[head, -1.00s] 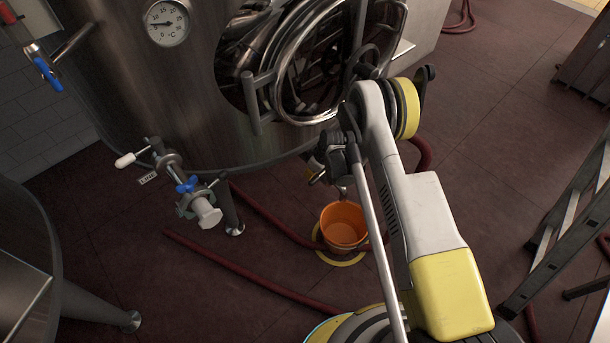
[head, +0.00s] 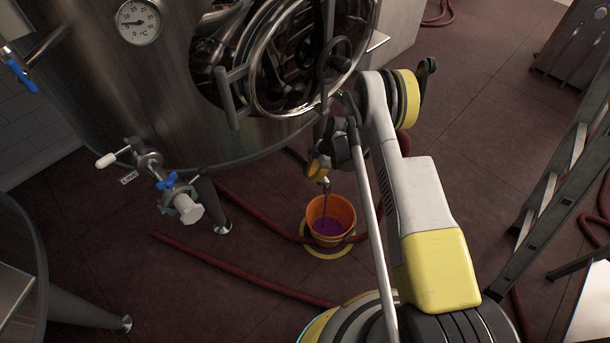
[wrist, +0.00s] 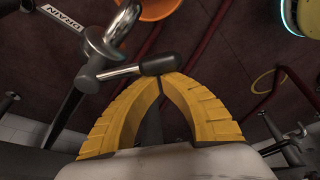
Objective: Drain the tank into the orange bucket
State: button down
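The steel tank (head: 120,90) stands at the left and back in the head view. The orange bucket (head: 345,208) is upright on the floor below its drain outlet (head: 326,185), with purple liquid inside. A thin purple stream seems to fall into it. Part of the bucket shows at the top of the wrist view (wrist: 160,8). The drain valve's black handle (wrist: 157,65) lies across my gripper's tips. My gripper (wrist: 163,80) has its yellow fingers together, tips against or just beside the handle. In the head view my gripper (head: 317,165) is partly hidden by my arm.
A side valve with a blue handle (head: 167,181) juts from the tank at the left. Dark red hoses (head: 240,280) run over the floor around the bucket. A ladder (head: 550,190) stands at the right. The round tank door (head: 300,60) hangs open above my gripper.

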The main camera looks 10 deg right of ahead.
jog(key=shift+s+d, duration=0.1)
jog(key=shift+d, duration=1.9)
